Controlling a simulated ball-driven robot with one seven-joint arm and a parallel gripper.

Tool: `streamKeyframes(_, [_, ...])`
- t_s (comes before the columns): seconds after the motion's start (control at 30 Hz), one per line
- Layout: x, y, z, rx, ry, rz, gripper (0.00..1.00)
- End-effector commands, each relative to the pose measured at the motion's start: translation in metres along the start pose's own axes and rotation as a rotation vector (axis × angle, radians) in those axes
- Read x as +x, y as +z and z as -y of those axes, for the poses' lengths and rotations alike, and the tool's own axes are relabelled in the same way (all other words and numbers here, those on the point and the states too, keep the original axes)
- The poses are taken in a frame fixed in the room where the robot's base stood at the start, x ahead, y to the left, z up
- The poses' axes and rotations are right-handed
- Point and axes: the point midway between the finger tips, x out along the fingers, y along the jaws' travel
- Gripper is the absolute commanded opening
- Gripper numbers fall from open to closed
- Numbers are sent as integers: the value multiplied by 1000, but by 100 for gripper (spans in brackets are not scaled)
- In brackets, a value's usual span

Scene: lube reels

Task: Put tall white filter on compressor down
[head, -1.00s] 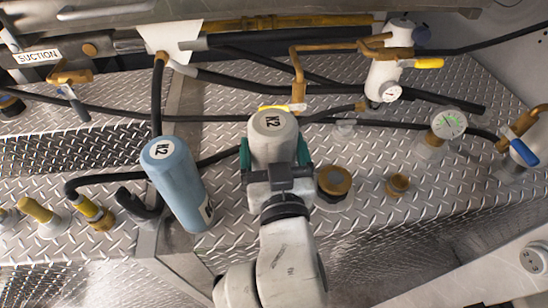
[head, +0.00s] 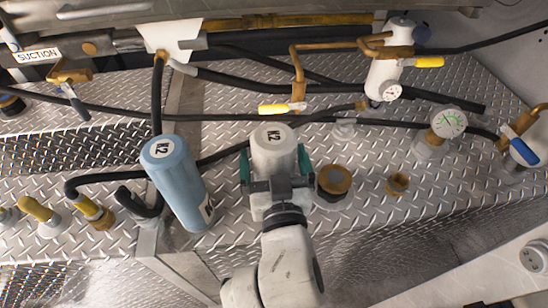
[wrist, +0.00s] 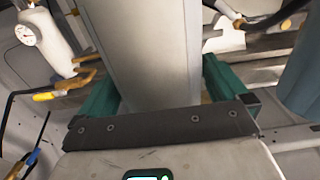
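In the wrist view the filter's pale body (wrist: 145,55) stands between the green fingers (wrist: 158,90). The compressor's diamond-plate deck (head: 345,235) lies under it. My gripper hides the filter's base, so I cannot tell whether it touches the deck.
A brass-capped fitting (head: 334,180) is close on the right, with a smaller brass one (head: 397,184) beyond. A yellow-handled valve (head: 282,108) and black hoses run behind.

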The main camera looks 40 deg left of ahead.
Motion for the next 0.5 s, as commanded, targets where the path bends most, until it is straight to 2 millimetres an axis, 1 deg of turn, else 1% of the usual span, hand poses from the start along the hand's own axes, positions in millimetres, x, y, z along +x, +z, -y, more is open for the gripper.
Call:
streamKeyframes(0.17, [0,-5,0,0,0,0,100])
streamKeyframes(0.23, [-8,-1,0,1,0,1,100])
streamKeyframes(0.37, [-31,-1,0,2,0,1,100])
streamKeyframes(0.5, [-61,-1,0,3,0,2,100])
